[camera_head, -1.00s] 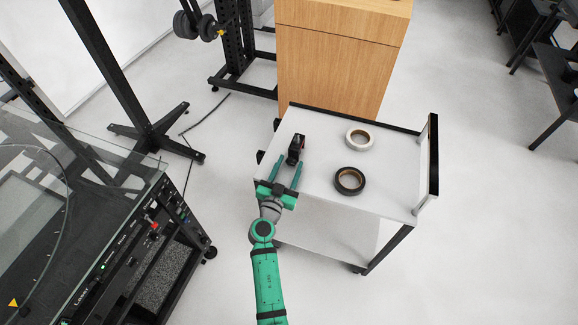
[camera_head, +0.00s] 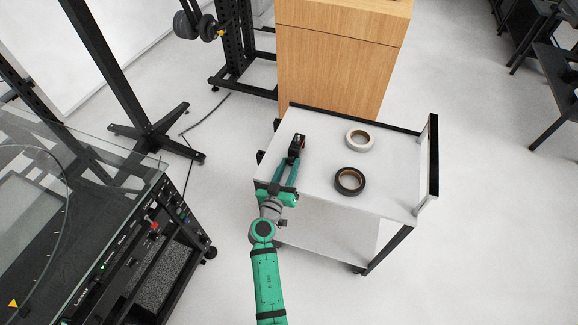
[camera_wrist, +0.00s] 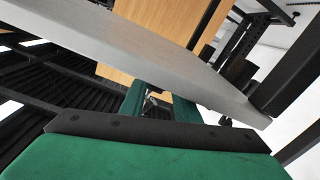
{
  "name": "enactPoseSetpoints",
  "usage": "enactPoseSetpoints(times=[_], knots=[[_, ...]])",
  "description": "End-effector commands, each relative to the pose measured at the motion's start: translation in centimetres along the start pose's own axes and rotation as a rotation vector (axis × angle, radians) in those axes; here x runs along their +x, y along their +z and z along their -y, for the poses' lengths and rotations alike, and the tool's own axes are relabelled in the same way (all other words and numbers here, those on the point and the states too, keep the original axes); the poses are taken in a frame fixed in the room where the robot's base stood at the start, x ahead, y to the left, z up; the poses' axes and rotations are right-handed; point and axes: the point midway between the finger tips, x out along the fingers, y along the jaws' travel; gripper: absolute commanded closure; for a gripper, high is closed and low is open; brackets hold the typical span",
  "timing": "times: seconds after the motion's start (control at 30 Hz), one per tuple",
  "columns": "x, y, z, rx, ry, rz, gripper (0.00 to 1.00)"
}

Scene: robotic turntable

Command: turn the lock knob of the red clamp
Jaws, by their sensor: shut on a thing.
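The clamp (camera_head: 299,140) is a small dark block with a little red on it, standing on the left part of a white cart top. My gripper (camera_head: 290,161) reaches over the cart's near edge, its two green fingers drawn together at the near end of the clamp. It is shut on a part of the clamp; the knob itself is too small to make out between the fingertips. In the wrist view my gripper (camera_wrist: 158,103) shows two green fingers beyond the dark-edged palm, with a small dark and grey bit between them.
The white cart top (camera_head: 325,180) also holds a white tape roll (camera_head: 359,139) and a black tape roll (camera_head: 349,180), right of my gripper. A wooden cabinet (camera_head: 340,60) stands behind the cart. A glass-topped machine (camera_head: 100,215) stands at the left.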

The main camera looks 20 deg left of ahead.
Motion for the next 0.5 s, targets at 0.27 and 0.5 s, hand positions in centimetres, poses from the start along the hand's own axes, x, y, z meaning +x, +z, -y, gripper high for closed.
enactPoseSetpoints(times=[0.27, 0.5], knots=[[-0.01, -0.02, 0.03, 0.001, 0.000, 0.000, 0.62], [-0.01, -0.01, 0.03, 0.002, 0.000, 0.000, 0.52]])
